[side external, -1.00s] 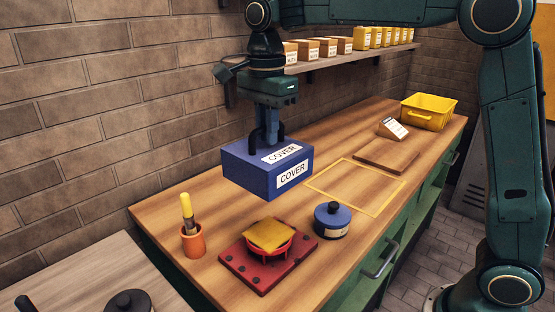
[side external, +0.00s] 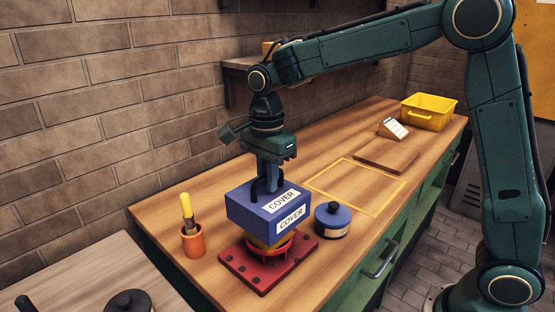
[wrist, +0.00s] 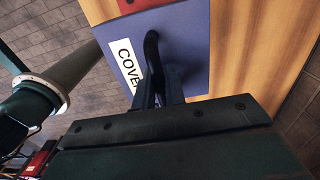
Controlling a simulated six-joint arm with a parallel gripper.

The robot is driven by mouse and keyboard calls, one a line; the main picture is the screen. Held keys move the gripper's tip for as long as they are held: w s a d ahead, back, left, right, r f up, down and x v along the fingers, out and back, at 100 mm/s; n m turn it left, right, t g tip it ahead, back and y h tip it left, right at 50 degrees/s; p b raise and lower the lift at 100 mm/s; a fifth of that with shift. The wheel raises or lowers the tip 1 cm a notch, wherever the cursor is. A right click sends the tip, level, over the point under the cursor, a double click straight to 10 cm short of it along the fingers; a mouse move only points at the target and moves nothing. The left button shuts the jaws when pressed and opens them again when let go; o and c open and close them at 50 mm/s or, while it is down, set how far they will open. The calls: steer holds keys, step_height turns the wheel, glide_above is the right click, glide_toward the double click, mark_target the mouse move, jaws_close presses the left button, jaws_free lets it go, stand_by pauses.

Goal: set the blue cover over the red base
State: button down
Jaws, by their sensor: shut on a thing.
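The blue cover (side external: 245,211), a box with white "COVER" labels, is in the middle of the side view, right above the red base (side external: 249,272). My gripper (side external: 268,186) is shut on the handle on its top. The base is a flat red plate with dark bolts and a raised red ring. A yellow piece (side external: 262,243) on the ring shows just under the cover's lower edge; its top is hidden. I cannot tell whether the cover touches it. In the wrist view the cover (wrist: 187,50) fills the middle, with its black handle at my gripper (wrist: 160,98).
An orange cup (side external: 193,242) with a yellow-handled brush stands left of the base. A dark blue lidded jar (side external: 332,220) stands close on its right. A yellow outline (side external: 319,191) marks empty bench behind. A yellow bin (side external: 428,112) and a brown board (side external: 387,154) lie farther back.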

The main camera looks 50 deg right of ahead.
steer(key=shift+f, duration=4.7)
steer(key=shift+f, duration=0.15)
steer(key=c, duration=1.5)
jaws_free()
steer(key=shift+o, duration=0.2)
step_height(320, 180, up, 12)
steer(key=shift+r, duration=0.1)
